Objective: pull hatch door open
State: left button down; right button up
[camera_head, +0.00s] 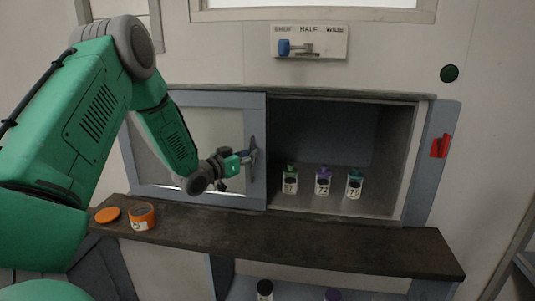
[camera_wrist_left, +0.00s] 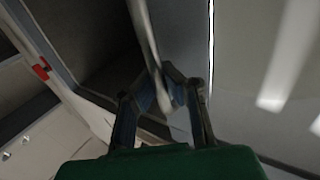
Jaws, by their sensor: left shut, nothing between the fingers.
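The hatch door (camera_head: 197,185) has a blue-grey frame and a pale panel, and stands at the left of the opening. Its upright handle (camera_head: 253,159) is near its right edge. The hatch opening (camera_head: 330,135) to the right is uncovered and shows a dark inside. My left gripper (camera_head: 247,157) is at the handle, shut with nothing held. In the left wrist view the fingers (camera_wrist_left: 165,88) meet near the pale handle bar (camera_wrist_left: 146,40), which runs across them; whether they touch it is unclear. My right gripper is not in view.
Three small bottles (camera_head: 322,181) stand inside the hatch. A dark ledge (camera_head: 320,240) runs below, with an orange jar (camera_head: 142,217) and orange lid (camera_head: 107,215) at its left. A blue-handled switch (camera_head: 296,47) is above, and a red tag (camera_head: 439,146) is at the right.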

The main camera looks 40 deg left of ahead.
pick_arm(q)
jog(key=shift+s+a+f, duration=0.1)
jog(key=shift+s+f, duration=0.15)
jog(key=shift+f, duration=0.1)
jog(key=c, duration=2.3)
grip_release()
jog(key=o, duration=0.7)
jog(key=shift+s, duration=0.1)
jog(key=shift+a+r, duration=0.1)
jog(key=shift+r, duration=0.1)
jog(key=s, duration=1.2)
jog(key=shift+w, duration=0.1)
